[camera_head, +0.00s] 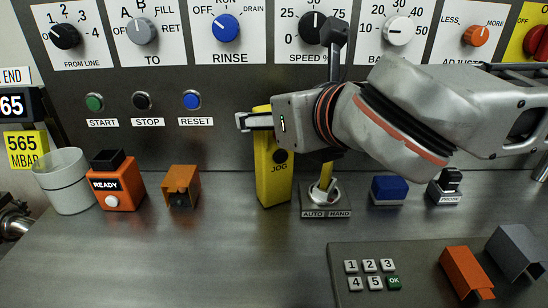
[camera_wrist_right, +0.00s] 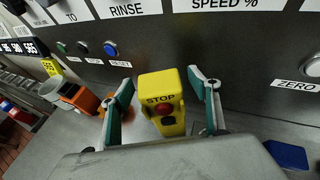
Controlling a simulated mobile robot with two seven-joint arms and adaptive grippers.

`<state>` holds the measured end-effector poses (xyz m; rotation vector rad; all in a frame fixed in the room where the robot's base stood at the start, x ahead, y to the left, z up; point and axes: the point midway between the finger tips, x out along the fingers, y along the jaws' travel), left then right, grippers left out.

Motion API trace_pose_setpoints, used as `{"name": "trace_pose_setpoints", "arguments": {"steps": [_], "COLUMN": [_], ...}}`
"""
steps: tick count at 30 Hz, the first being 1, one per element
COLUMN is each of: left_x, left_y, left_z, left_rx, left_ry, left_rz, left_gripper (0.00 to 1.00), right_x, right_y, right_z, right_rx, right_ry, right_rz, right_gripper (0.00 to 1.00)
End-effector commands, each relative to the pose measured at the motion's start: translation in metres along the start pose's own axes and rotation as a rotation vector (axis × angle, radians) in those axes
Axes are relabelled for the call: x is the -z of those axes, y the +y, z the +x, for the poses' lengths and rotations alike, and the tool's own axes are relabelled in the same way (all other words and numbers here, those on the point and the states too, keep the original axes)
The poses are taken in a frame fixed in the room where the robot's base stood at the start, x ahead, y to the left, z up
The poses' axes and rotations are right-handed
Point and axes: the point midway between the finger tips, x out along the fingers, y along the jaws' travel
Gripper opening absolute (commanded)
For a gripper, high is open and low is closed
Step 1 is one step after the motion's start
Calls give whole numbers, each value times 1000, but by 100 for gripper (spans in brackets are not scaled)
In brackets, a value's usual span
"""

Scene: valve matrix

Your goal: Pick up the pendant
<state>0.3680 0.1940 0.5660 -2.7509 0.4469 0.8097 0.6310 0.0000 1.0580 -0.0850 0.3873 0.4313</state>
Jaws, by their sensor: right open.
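The pendant is a yellow upright box (camera_head: 274,180) marked JOG, standing on the metal counter against the panel in the head view. My right gripper (camera_head: 246,121) comes in from the right and covers part of its top. In the right wrist view the pendant (camera_wrist_right: 162,95) shows its STOP label and a red button. There my right gripper (camera_wrist_right: 161,85) is open, with one teal finger on each side of the pendant. Gaps show between the fingers and the pendant. My left gripper is not in view.
An AUTO/HAND lever (camera_head: 325,192) stands close right of the pendant, partly behind my arm. An orange block (camera_head: 181,186), READY box (camera_head: 117,184) and white cup (camera_head: 66,182) stand left. A blue block (camera_head: 389,189) and keypad panel (camera_head: 350,295) are right. The front-left counter is clear.

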Motion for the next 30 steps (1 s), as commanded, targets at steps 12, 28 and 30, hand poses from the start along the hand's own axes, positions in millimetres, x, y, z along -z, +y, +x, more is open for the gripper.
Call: {"name": "trace_pose_setpoints", "arguments": {"steps": [12, 28, 30], "left_x": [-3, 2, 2], "left_y": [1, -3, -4], "left_z": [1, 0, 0], "left_rx": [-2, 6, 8], "left_ry": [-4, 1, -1], "left_rz": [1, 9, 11], "left_gripper": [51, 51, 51], "right_x": [-1, -35, -50], "right_y": [0, 1, 1], "right_z": [-1, -16, -22], "right_rx": [0, 1, 2], "right_ry": [-3, -9, -11], "right_rz": [-1, 0, -1], "right_gripper": [0, 0, 0]}}
